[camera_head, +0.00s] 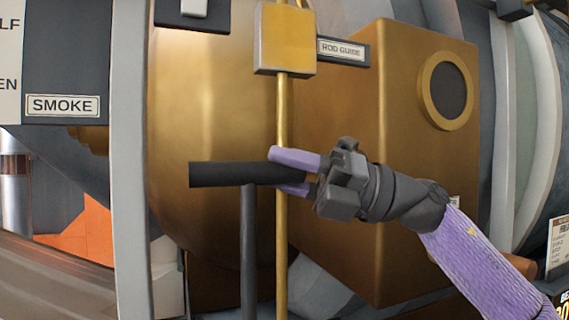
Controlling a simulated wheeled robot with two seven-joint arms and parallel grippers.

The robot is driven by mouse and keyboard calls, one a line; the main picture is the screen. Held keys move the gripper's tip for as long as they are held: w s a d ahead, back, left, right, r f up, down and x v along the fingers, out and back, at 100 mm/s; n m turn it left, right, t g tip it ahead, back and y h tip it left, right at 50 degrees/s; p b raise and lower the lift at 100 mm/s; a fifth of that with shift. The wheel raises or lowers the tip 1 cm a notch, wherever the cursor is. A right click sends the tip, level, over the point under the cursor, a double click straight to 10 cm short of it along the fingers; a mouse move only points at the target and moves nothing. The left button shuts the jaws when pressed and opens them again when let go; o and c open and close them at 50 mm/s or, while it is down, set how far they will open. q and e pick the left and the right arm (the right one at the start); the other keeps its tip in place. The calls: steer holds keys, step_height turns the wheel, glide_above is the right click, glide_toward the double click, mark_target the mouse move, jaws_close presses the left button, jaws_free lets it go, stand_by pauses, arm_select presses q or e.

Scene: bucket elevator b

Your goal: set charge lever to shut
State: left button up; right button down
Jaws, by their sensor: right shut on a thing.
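A black horizontal lever handle (228,174) sits in the middle of the head view, in front of a large brass cylinder. I see no charge label on it, so I cannot confirm that it is the charge lever. My right gripper (288,172) comes in from the right and is shut on the handle's right end, one lilac finger above and one below. The fingers and the gripper body hide that end. My left gripper is not in view.
A vertical brass rod (281,240) runs close by the fingers, below a yellow guide block (285,40) next to a "ROD GUIDE" label (342,49). A grey post (248,255) stands below the handle. A brass box (400,110) is behind my right gripper. A "SMOKE" panel (62,85) is at left.

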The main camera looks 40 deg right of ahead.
steer(key=shift+w+f, duration=0.2)
steer(key=shift+w, duration=0.15)
steer(key=shift+f, duration=0.1)
steer(key=c, duration=0.6)
jaws_free()
steer(key=shift+c, duration=0.2)
steer(key=shift+o, duration=1.4)
steer(key=shift+w+d, duration=0.15)
steer(key=shift+w, duration=0.05)
steer(key=shift+s, duration=0.15)
